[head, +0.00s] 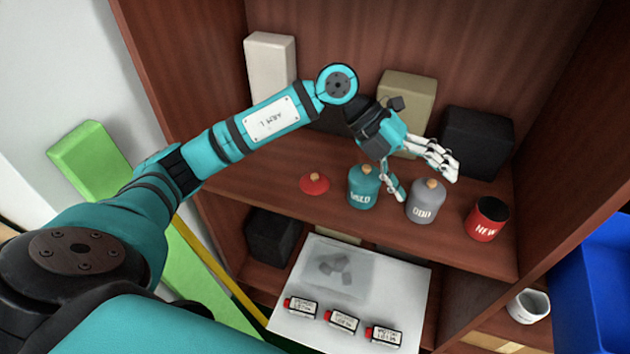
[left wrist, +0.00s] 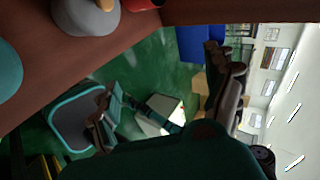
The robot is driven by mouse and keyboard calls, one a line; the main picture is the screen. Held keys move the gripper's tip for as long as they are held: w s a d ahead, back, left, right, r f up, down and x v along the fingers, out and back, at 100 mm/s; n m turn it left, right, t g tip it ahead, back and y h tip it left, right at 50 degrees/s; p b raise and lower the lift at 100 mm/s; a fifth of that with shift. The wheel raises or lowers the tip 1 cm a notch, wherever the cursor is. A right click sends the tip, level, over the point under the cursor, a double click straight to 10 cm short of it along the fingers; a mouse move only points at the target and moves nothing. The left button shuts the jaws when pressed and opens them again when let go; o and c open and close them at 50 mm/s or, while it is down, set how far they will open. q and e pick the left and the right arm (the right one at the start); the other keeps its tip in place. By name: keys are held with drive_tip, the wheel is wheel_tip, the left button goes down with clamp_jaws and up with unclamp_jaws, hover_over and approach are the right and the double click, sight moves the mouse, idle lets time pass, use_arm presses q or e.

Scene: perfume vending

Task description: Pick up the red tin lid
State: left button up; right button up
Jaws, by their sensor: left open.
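The red tin lid (head: 314,183) lies on the wooden shelf, at the left of the row of tins, with a small tan knob on top. To its right stand a teal tin (head: 362,190), a grey tin (head: 421,203) and an open red tin (head: 487,219) marked NEW. My left gripper (head: 422,176) is open and empty above the teal and grey tins, to the right of the lid. In the left wrist view, the gripper (left wrist: 172,100) faces away from the shelf, and the lid is not seen there. My right gripper is not in view.
Boxes stand behind the tins: white (head: 270,62), beige (head: 407,100) and black (head: 476,142). Below the shelf, a white board (head: 296,333) holds several small labelled bottles. A white cup (head: 528,306) is at lower right. Bare shelf surrounds the lid.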

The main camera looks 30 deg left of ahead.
use_arm(q)
drive_tip(key=a+y, duration=0.2)
drive_tip(key=a, duration=0.2)
drive_tip(key=w+a+n+y, duration=0.1)
drive_tip(key=a+y, duration=0.1)
drive_tip(key=a, duration=0.3)
drive_tip(key=w+a+n+y, duration=0.1)
drive_tip(key=a+y, duration=0.1)
drive_tip(key=a, duration=0.2)
drive_tip(key=shift+w+a+f, duration=0.2)
drive_tip(key=shift+f, duration=0.15)
drive_tip(key=s+a+r+n+g+y, duration=0.1)
drive_tip(key=a+r+n+y, duration=0.2)
drive_tip(key=a, duration=0.7)
drive_tip(key=y+p, duration=0.1)
drive_tip(key=y, duration=0.1)
hover_over(315, 176)
drive_tip(key=f, duration=1.2)
drive_tip(key=shift+s+a+f, duration=0.1)
drive_tip(key=shift+s+a, duration=0.15)
drive_tip(key=shift+s, duration=0.1)
drive_tip(key=shift+w+d+f+p, duration=0.1)
drive_tip(key=shift+f+p, duration=0.35)
drive_tip(key=shift+f, duration=0.15)
drive_tip(key=f, duration=0.3)
drive_tip(key=f+p, duration=0.1)
drive_tip(key=shift+w+d+f, duration=0.1)
drive_tip(key=shift+w+f, duration=0.05)
drive_tip(key=shift+w, duration=0.15)
drive_tip(key=shift+c, duration=0.3)
